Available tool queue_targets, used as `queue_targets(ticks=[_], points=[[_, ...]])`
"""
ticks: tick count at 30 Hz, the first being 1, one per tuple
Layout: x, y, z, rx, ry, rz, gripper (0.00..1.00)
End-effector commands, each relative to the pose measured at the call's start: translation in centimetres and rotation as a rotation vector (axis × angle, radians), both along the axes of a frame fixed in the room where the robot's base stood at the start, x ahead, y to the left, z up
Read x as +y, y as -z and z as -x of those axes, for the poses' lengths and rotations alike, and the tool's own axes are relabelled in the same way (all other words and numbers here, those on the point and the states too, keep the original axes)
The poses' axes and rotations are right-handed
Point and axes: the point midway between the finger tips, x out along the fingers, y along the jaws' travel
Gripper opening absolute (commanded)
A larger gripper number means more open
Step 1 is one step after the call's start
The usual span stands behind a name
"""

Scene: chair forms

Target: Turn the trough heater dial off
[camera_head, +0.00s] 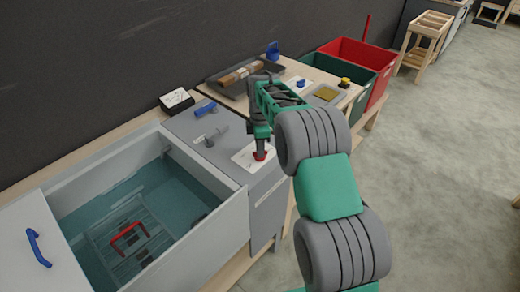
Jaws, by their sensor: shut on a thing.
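The trough (221,186) is a large light-grey tank of water at the left. To its right is a grey panel with a white plate (244,158), and a small red dial (260,157) sits on that plate. My gripper (260,149) points straight down and is shut on the red dial. The gripper covers most of the dial's top, so its pointer and any markings cannot be read.
A red-handled rack (130,238) lies in the water. A blue-handled tap (205,109) and a grey lever (214,135) stand on the panel behind the dial. Green (345,78) and red (382,62) bins are at the back right. Open floor lies at the right.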

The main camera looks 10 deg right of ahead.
Motion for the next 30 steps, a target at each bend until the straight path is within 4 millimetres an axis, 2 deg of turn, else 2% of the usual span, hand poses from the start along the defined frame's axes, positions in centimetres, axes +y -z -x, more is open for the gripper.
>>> queue_targets(ticks=[18,30], points=[[-0.05,-0.12,-0.07,-0.002,-0.530,0.001,0.00],[-0.05,-0.14,-0.08,-0.003,-0.679,0.001,0.00]])
